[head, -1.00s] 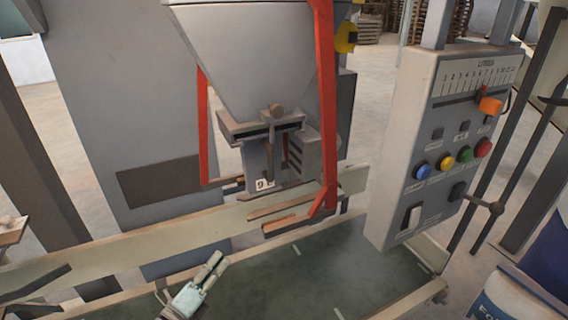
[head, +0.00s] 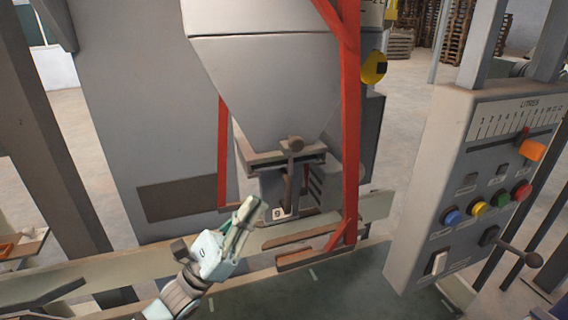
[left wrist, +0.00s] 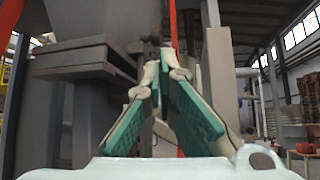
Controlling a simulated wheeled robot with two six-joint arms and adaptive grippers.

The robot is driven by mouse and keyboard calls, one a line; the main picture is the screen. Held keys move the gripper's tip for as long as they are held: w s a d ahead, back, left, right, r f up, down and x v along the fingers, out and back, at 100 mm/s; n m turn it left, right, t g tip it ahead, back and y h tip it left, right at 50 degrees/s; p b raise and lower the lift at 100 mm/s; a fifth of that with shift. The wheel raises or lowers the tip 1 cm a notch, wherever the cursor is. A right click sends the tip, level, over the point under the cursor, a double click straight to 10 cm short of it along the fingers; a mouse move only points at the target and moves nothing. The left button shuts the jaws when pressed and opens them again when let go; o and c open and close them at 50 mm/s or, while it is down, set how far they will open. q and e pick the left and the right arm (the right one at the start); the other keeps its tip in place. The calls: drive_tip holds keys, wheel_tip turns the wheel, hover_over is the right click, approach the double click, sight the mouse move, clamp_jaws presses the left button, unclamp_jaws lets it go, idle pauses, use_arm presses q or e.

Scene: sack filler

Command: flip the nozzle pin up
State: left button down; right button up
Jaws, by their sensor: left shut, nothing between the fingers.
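The nozzle pin (head: 291,172) is a brown bar with a round knob at its top, hanging down across the front of the nozzle (head: 270,187) under the grey hopper. My left gripper (head: 250,207) is shut and empty, angled up to the right, with its fingertips just left of the pin's lower part in the head view. I cannot tell whether they touch. In the left wrist view the green-padded fingers (left wrist: 160,66) come together, and a dark brown knob-like part (left wrist: 153,37) shows just beyond their tips. My right gripper is not in view.
Red frame bars (head: 351,130) stand either side of the hopper (head: 262,85). The control panel (head: 455,180), with coloured buttons and an orange slider, stands at the right. A pale rail (head: 110,267) and a dark green conveyor belt (head: 330,288) run below.

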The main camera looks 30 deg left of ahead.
sight(294, 149)
use_arm(q)
drive_tip(key=p+x, duration=0.1)
drive_tip(key=x, duration=0.9)
drive_tip(key=shift+r, duration=0.15)
drive_tip(key=shift+s, duration=0.1)
